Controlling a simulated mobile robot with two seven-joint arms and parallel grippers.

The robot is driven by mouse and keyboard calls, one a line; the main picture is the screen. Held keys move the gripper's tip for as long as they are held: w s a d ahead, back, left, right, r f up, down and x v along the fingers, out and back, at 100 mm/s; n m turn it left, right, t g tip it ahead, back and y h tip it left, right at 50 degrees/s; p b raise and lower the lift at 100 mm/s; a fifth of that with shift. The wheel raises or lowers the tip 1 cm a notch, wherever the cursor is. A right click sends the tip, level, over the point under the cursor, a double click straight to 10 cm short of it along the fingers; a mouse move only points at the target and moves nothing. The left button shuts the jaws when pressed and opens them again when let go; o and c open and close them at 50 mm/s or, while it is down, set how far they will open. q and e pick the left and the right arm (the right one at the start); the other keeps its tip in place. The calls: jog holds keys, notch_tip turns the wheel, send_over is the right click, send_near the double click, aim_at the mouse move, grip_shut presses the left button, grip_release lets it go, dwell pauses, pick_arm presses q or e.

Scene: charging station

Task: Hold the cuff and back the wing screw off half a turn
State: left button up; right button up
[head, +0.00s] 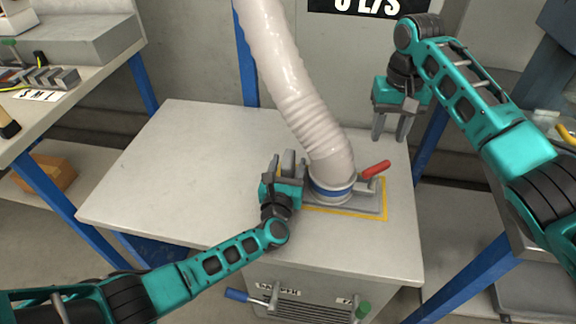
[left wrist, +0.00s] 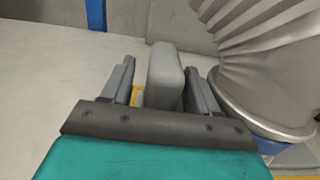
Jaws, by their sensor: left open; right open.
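A pale ribbed hose (head: 300,90) comes down to a blue cuff (head: 333,190) on a grey plate inside a yellow outline. The cuff also shows at the right edge of the left wrist view (left wrist: 272,146). A red handle (head: 376,169) sticks up at the cuff's right; I cannot tell whether it is the wing screw. My left gripper (head: 289,162) is open at the cuff's left side. A grey upright block (left wrist: 165,77) stands between its fingers, with gaps on both sides. My right gripper (head: 391,128) is open and empty, pointing down above and behind the red handle.
The table top (head: 165,165) is clear on the left. A blue handle (head: 238,295) and a green knob (head: 363,309) are on the front below. A side bench (head: 70,100) with small grey parts stands at the left.

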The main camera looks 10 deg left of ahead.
aim_at(375, 168)
pick_arm(q)
grip_shut()
pick_arm(e)
jog(key=shift+o, duration=0.2)
dwell(0.4)
jog(key=f+m, duration=0.3)
jog(key=m, duration=0.1)
jog(key=f+m, duration=0.6)
jog(key=m, duration=0.1)
jog(key=shift+s+a+f+m, duration=0.2)
jog(key=shift+s+a+m, duration=0.1)
jog(key=shift+a, duration=0.05)
dwell(0.4)
jog(key=shift+c, duration=0.2)
grip_shut()
